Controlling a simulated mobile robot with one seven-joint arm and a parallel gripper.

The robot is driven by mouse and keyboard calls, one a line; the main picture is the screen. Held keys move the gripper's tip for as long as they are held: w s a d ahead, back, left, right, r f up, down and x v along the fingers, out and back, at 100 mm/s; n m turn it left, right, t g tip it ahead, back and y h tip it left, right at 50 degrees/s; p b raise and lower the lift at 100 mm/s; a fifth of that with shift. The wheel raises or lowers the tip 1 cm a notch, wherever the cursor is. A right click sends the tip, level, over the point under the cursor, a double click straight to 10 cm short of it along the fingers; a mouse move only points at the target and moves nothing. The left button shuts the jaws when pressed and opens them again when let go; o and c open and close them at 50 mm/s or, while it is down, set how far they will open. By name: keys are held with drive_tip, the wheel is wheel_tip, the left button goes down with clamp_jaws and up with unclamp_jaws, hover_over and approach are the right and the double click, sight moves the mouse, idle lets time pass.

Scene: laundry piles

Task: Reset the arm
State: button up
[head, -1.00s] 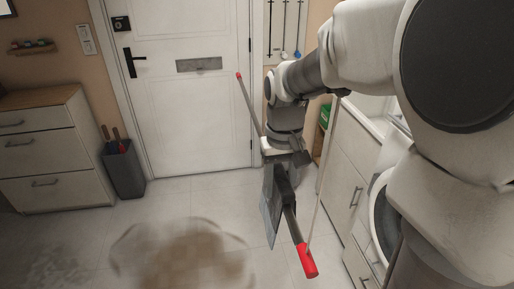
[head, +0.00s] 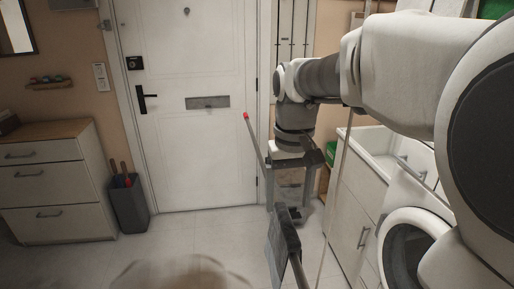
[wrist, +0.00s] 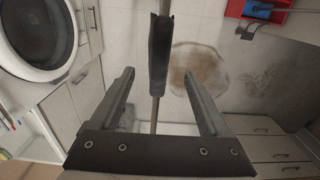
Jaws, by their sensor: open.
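My gripper (head: 288,203) hangs at centre right in the head view, in front of the door, pointing down with its fingers apart. In the wrist view my gripper (wrist: 158,74) shows both fingers spread. A thin pole with a dark grip (wrist: 160,55) runs between them in that picture, with gaps on both sides. In the head view the pole (head: 254,136) has a red upper end and leans past my gripper, with a dark flat part (head: 284,245) below. Whether anything supports the pole cannot be seen.
A washing machine (head: 398,262) and white cabinet (head: 352,196) stand close on the right. A drawer unit (head: 55,185) and dark bin (head: 129,205) stand left of the door (head: 190,150). The floor is open, with a brown stain (wrist: 198,68).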

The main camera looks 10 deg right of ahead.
wheel_tip(320, 180, up, 8)
drive_tip(key=p, duration=0.1)
drive_tip(key=s+f+t, duration=0.2)
drive_tip(key=s, duration=0.2)
drive_tip(key=s+f+t, duration=0.1)
drive_tip(key=s+f, duration=0.1)
drive_tip(key=s, duration=0.3)
drive_tip(key=s+f+t, duration=0.2)
drive_tip(key=s+f, duration=0.1)
drive_tip(key=s, duration=0.1)
drive_tip(key=shift+s+f+t, duration=0.1)
drive_tip(key=shift+s+t, duration=0.2)
drive_tip(key=shift+s, duration=0.1)
idle(0.9)
drive_tip(key=c, duration=0.4)
drive_tip(key=shift+a, duration=0.15)
drive_tip(key=shift+c, duration=0.4)
